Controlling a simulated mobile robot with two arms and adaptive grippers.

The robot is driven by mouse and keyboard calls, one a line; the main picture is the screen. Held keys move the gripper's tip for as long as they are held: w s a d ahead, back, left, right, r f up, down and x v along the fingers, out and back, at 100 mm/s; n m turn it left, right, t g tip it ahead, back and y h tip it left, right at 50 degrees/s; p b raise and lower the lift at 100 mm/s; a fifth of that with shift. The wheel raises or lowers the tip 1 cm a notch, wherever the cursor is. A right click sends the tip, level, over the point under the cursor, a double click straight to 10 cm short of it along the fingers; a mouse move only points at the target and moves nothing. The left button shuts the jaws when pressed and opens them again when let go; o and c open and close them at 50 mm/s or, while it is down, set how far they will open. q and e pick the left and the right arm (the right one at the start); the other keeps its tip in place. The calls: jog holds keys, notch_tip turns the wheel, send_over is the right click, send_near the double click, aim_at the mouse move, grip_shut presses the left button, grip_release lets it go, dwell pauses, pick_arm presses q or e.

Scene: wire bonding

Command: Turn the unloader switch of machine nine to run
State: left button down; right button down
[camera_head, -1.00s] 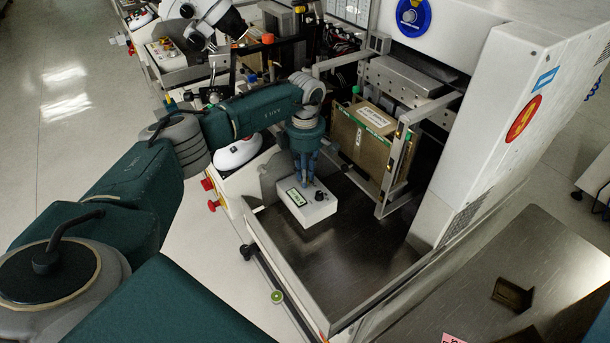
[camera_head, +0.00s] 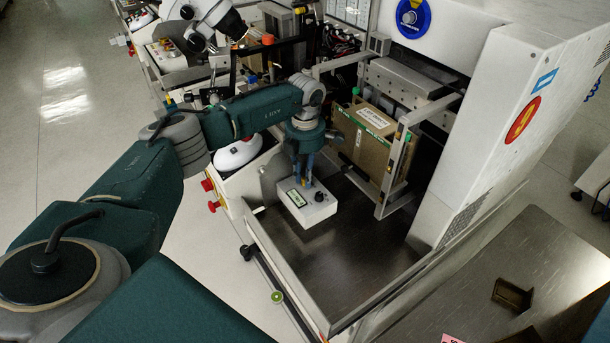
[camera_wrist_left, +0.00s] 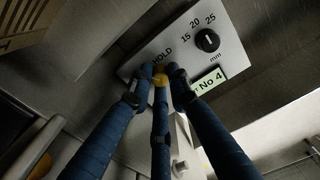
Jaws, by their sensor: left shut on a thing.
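The white unloader control box (camera_head: 318,209) stands in the metal tray of the machine. The left wrist view shows its label "No 4" (camera_wrist_left: 208,83), the word "HOLD" (camera_wrist_left: 163,55) and a black dial (camera_wrist_left: 207,40) marked 15, 20, 25 mm. My left gripper (camera_head: 303,184) points down onto the box top. Its blue fingers are shut on the switch beside "HOLD", away from the dial. A small yellow piece (camera_wrist_left: 160,80) shows between the fingertips. The fingers hide most of the switch, so I cannot tell its position. My right gripper is out of view.
A brown carton magazine (camera_head: 365,140) stands in a metal frame just behind the box. The tray's raised metal rim (camera_head: 284,268) runs in front. The tray floor (camera_head: 345,260) right of the box is bare. A white cabinet (camera_head: 490,130) rises at right.

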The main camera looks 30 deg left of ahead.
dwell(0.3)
pick_arm(q)
jog(key=c, duration=1.9)
grip_release()
notch_tip(320, 180, up, 12)
jog(key=shift+r, duration=0.1)
